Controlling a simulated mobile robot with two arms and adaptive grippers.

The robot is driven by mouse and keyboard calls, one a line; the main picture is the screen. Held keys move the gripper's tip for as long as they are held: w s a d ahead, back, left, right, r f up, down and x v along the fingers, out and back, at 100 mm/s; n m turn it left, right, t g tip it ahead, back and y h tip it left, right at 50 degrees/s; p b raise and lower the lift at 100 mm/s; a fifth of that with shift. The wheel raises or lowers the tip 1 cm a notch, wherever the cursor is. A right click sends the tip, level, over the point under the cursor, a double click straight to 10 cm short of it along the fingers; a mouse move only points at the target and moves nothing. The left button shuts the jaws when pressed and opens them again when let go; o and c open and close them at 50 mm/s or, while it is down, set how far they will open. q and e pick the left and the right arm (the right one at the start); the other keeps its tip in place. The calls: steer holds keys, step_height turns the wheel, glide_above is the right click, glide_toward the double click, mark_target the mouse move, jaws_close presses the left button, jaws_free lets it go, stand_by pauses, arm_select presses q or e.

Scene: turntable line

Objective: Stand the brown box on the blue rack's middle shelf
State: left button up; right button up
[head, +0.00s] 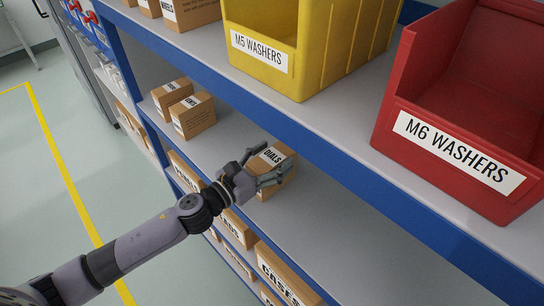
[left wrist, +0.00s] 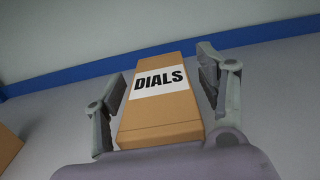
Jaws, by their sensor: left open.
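The brown box (head: 273,157), labelled DIALS, is on the middle shelf (head: 325,225) of the blue rack, near its front edge. It also shows in the left wrist view (left wrist: 160,108), between the fingers. My left gripper (head: 268,166) is open with one finger on each side of the box. In the left wrist view, a gap shows between the box and the right-hand finger (left wrist: 208,75). The gripper hides part of the box's front, and its lower edge is hard to see. My right gripper is not in view.
Two small brown boxes (head: 193,115) stand further left on the same shelf. A yellow M5 WASHERS bin (head: 335,50) and a red M6 WASHERS bin (head: 460,150) stand on the shelf above. More boxes (head: 282,275) fill the shelf below. The middle shelf is clear to the right.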

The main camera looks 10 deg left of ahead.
mark_target(253, 172)
arm_select(q)
steer(key=shift+r, duration=0.1)
steer(key=shift+s+a, duration=0.1)
steer(key=b+v, duration=0.2)
steer(key=v, duration=0.3)
steer(key=b+v, duration=0.2)
steer(key=v, duration=0.2)
steer(key=shift+s+a+f, duration=0.25)
steer(key=shift+s, duration=0.1)
steer(key=shift+s+a+r+b, duration=0.25)
steer(key=shift+s+a+b, duration=0.3)
steer(key=shift+s, duration=0.25)
